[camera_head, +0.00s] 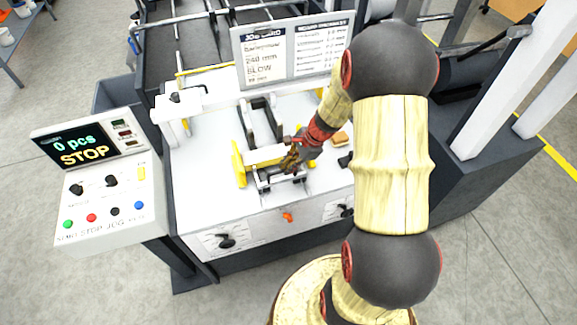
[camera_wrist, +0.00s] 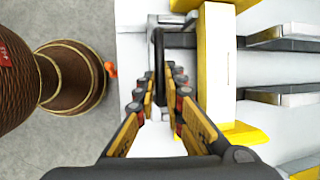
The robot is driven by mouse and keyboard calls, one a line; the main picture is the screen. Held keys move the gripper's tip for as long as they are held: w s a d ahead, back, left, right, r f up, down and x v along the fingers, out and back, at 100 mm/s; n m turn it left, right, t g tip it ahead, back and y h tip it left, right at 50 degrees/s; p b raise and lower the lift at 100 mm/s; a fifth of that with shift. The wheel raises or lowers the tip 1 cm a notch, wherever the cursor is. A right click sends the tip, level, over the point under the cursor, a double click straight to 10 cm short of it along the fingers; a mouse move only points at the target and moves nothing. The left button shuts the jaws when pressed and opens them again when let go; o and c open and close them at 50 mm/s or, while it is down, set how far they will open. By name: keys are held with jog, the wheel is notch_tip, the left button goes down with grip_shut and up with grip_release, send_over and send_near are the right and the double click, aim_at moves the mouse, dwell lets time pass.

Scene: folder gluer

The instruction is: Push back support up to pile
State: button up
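My gripper (camera_wrist: 160,82) points down over the white machine top, its two fingers apart. A black bar-shaped handle (camera_wrist: 158,48) lies between the fingertips; contact with either finger is not clear. The handle joins a low metal bracket, which looks like the back support. Right beside the right finger in the wrist view is a white block with a yellow edge (camera_wrist: 218,70), possibly the pile. In the head view this white block (camera_head: 265,155) lies just left of my gripper (camera_head: 290,160), which partly hides the bracket.
Yellow guides (camera_head: 238,165) stand by the block, and dark rails (camera_wrist: 285,95) run beyond it. A small tan piece (camera_head: 340,138) lies right of my gripper. An orange knob (camera_head: 288,216) is on the front face. The control panel (camera_head: 85,150) at left reads 0 pcs, STOP.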

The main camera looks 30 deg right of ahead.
grip_shut()
jog(key=shift+w, duration=0.1)
dwell(0.3)
jog(key=w+d+p, duration=0.1)
jog(key=w+d, duration=0.1)
jog(key=w, duration=0.5)
jog(key=shift+p, duration=0.3)
jog(key=shift+w, duration=0.1)
jog(key=o, duration=0.6)
grip_release()
jog(key=v, duration=1.2)
